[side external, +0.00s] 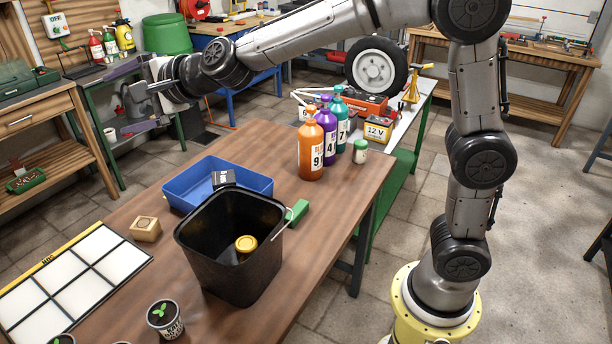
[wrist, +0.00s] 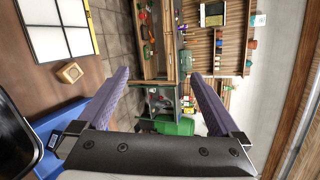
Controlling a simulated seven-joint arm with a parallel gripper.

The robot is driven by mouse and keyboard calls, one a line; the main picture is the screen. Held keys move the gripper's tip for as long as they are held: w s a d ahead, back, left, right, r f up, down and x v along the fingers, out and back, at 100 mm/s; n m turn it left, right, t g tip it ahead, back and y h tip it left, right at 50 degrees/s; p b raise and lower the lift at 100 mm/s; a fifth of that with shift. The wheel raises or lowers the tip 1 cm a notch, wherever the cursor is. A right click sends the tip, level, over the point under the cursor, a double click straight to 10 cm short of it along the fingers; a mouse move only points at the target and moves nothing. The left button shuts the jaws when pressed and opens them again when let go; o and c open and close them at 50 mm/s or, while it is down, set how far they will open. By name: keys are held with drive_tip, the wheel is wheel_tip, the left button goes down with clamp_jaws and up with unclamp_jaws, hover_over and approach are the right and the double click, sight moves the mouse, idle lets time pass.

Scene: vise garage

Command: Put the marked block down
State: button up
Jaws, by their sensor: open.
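A small light wooden block (side external: 145,229) with a dark mark on its top sits on the brown table, between the white grid board and the black bucket. It also shows at the left of the wrist view (wrist: 70,72). My gripper (side external: 112,102) is open and empty, raised well away from the block, beyond the far left end of the table in the side view. In the wrist view, the two purple-grey fingers of my gripper (wrist: 159,73) are spread with nothing between them.
The white grid board (side external: 68,277) lies left of the block. A black bucket (side external: 215,250) with a yellow-lidded item inside and a blue bin (side external: 192,177) stand to its right. Numbered bottles (side external: 311,150) stand farther right. A potted seedling (side external: 165,318) is in front.

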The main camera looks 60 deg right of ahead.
drive_tip(key=s+d+f+n+g+h, duration=0.1)
drive_tip(key=s+d+f+n, duration=0.3)
drive_tip(key=s, duration=0.8)
drive_tip(key=s+d+f+n+g+h, duration=0.1)
drive_tip(key=s+d+f+n+g, duration=0.3)
drive_tip(key=s, duration=0.9)
drive_tip(key=s+d+f+n+g+h, duration=0.1)
drive_tip(key=s+d+f+n+g, duration=0.2)
drive_tip(key=s+d+n, duration=0.4)
drive_tip(key=s+f+n, duration=0.1)
drive_tip(key=s+n, duration=0.2)
drive_tip(key=s, duration=0.3)
drive_tip(key=shift+s+d+f+n, duration=0.15)
drive_tip(key=shift+s+d+n, duration=0.1)
drive_tip(key=shift+d+n, duration=0.1)
